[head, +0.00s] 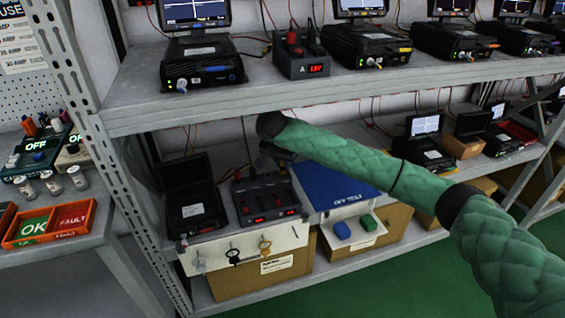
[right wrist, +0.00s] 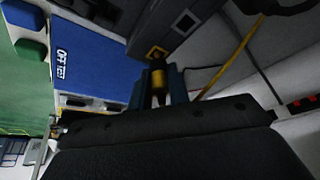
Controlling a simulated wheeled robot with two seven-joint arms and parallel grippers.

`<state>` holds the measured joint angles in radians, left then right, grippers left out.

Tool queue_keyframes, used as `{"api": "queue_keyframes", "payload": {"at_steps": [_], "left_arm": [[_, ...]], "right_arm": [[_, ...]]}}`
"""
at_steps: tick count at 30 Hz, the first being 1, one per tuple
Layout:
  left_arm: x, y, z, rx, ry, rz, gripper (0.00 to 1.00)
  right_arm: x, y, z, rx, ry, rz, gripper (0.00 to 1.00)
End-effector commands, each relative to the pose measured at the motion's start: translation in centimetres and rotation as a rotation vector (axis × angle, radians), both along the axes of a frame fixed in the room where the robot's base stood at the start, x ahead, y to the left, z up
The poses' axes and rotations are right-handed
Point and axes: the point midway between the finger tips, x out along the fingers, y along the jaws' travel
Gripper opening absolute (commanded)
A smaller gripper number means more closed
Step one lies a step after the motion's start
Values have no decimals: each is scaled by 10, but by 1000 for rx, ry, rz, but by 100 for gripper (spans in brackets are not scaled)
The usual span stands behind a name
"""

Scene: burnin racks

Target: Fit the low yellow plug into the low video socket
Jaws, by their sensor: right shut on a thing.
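My right gripper (head: 271,158) reaches into the lower shelf, above and behind the black power unit with red displays. In the right wrist view my right gripper (right wrist: 160,82) is shut on the yellow plug (right wrist: 160,74), a short yellow and dark cylinder. The plug points at a yellow-framed socket (right wrist: 157,52) on a dark grey housing (right wrist: 182,24). Its front end lies at or just before the frame; I cannot tell whether it touches or is inserted. In the head view the plug and socket are hidden or too small to make out. My left gripper is out of view.
A blue box (head: 332,186) stands right of the power unit (head: 265,199); an open black case (head: 190,205) stands left. A yellow cable (right wrist: 228,68) runs beside the gripper. The upper shelf (head: 240,108) is above my arm.

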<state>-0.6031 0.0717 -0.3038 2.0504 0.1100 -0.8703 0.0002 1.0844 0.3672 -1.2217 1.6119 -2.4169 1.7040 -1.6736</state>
Motion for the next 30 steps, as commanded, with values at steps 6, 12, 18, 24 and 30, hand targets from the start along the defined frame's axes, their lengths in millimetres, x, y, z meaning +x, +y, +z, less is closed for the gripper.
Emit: {"api": "queue_keyframes", "payload": {"at_steps": [6,12,18,24,30], "left_arm": [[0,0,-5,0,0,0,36],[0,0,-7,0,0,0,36],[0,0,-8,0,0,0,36],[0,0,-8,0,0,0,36],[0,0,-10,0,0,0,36]], "right_arm": [[0,0,-4,0,0,-1,3],[0,0,-7,0,0,-1,3],[0,0,-7,0,0,0,3],[0,0,-7,0,0,0,3],[0,0,-9,0,-1,0,3]]}}
